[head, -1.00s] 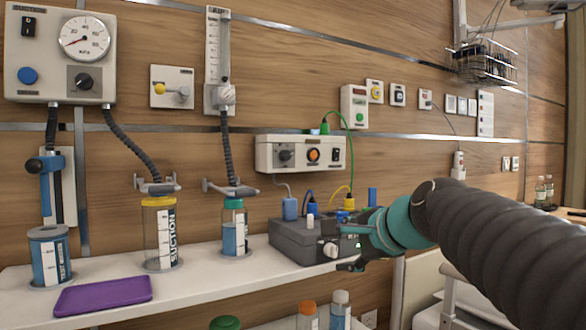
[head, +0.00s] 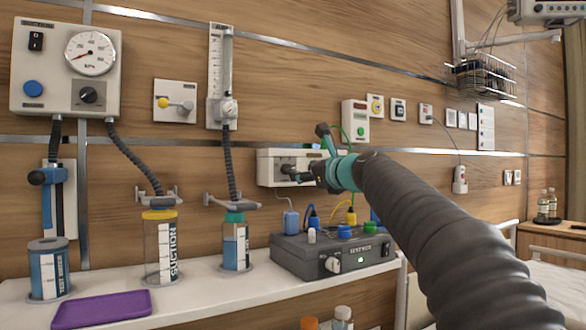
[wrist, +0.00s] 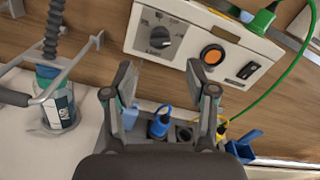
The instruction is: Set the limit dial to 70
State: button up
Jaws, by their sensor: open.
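A black dial (wrist: 160,38) with a printed scale sits at the left of a white wall box (wrist: 200,50) in the wrist view. Its labels and setting are too small to read. In the head view the box (head: 263,170) is partly covered by my gripper (head: 302,153), which also hides most of that dial. My gripper is open and empty. In the wrist view its fingers (wrist: 160,80) are spread below the dial, with no visible contact.
The white box also carries an orange button (wrist: 213,55) and a black switch (wrist: 249,70). A green cable (wrist: 288,75) hangs at its right. Below, a grey box (head: 300,258) with another knob (head: 332,265) stands on the shelf. A suction canister (head: 160,250) stands left.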

aim_at(288, 169)
jog(key=p+x, duration=0.2)
jog(key=x, duration=0.5)
jog(key=shift+w, duration=0.15)
grip_shut()
